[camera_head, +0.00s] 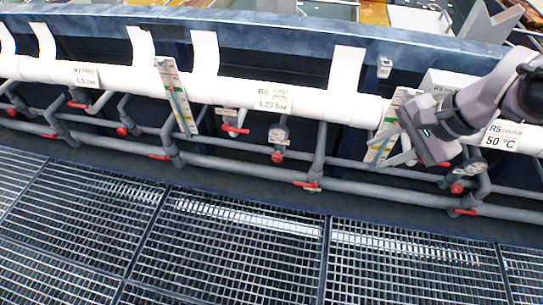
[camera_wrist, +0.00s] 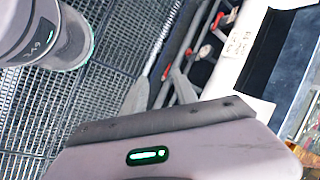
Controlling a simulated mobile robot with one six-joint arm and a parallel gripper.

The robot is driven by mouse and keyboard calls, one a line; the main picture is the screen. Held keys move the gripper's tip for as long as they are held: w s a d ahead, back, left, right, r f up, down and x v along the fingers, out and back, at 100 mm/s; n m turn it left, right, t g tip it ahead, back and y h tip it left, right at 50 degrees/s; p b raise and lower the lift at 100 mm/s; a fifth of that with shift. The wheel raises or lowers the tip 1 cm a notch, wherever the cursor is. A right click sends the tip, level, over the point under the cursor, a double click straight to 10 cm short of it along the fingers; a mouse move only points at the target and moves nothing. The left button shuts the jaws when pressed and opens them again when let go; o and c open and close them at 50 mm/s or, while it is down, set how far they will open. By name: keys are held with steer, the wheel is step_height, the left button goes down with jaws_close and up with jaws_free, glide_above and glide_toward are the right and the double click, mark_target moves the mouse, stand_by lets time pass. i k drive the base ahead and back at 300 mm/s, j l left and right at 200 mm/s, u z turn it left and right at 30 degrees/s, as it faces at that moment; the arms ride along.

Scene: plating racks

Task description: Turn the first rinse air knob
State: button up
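Several red knobs and handles sit on the grey pipes below the white header pipe in the head view, including a red handle (camera_head: 236,129) and a round red knob (camera_head: 277,157) under the R6 label. I cannot tell which one is the first rinse air knob. My gripper (camera_head: 402,158) is at the right, in front of a coloured gauge strip and left of the R5 label. In the wrist view, its two grey fingers (camera_wrist: 160,80) look apart, with nothing visible held between them. Red handles show beyond the fingers in the wrist view.
Labels R7, R6 (camera_head: 274,99) and R5 (camera_head: 502,137) hang on the white header pipe (camera_head: 230,91). Gauge strips (camera_head: 177,97) stand in front of the pipes. A floor grating (camera_head: 230,245) fills the foreground and is clear.

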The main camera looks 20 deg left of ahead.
mark_target(277, 158)
steer(key=i+j, duration=0.8)
steer(key=j, duration=0.1)
